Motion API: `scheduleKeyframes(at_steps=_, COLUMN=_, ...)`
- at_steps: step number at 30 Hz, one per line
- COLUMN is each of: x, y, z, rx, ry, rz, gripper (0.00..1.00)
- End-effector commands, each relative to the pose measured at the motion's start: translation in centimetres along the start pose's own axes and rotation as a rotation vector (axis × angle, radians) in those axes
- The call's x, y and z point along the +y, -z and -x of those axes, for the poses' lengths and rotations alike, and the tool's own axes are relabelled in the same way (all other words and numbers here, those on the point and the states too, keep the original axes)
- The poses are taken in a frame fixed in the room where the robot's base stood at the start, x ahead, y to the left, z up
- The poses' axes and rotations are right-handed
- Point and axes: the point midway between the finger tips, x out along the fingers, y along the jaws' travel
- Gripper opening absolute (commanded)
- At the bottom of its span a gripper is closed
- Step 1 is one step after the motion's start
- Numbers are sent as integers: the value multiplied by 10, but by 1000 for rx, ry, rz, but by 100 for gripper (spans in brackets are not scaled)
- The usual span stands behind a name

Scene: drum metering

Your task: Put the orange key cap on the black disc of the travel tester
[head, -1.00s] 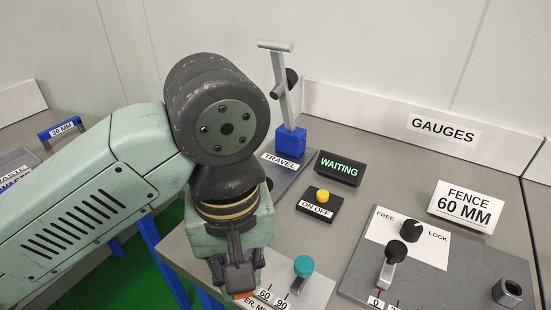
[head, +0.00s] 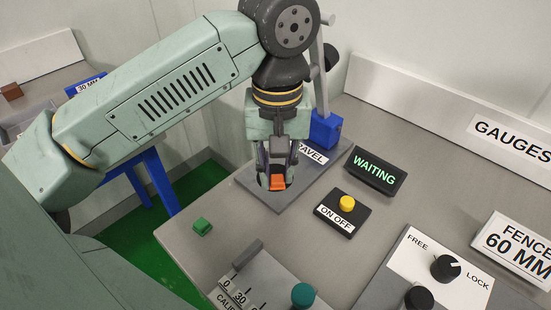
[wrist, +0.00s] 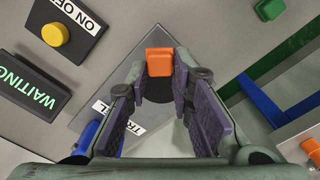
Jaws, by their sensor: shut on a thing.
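The orange key cap (head: 277,183) is held between the fingertips of my gripper (head: 276,172), low over the grey base plate of the travel tester (head: 279,204). In the wrist view the orange key cap (wrist: 159,62) sits at the tips of the purple-padded fingers (wrist: 160,76). The black disc (wrist: 155,89) shows just below the cap in that view, partly covered by it. I cannot tell whether the cap touches the disc. The tester's blue block (head: 326,129) and upright grey lever (head: 321,85) stand behind my gripper.
The WAITING display (head: 374,170) and yellow ON OFF button (head: 347,203) are right of the tester. A green block (head: 202,228) lies near the table's left edge. A gauge with a teal knob (head: 303,295) is in front. An orange item (wrist: 311,148) shows at the wrist view's right edge.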

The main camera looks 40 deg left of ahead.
Motion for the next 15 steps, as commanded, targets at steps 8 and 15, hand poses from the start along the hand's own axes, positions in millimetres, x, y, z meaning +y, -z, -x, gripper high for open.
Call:
scheduleKeyframes(at_steps=8, x=-2, y=41, z=-3, rx=-1, ry=-1, rz=0, gripper=11)
scheduleKeyframes(at_steps=15, x=-3, y=55, z=-18, rx=-2, ry=1, rz=0, gripper=11)
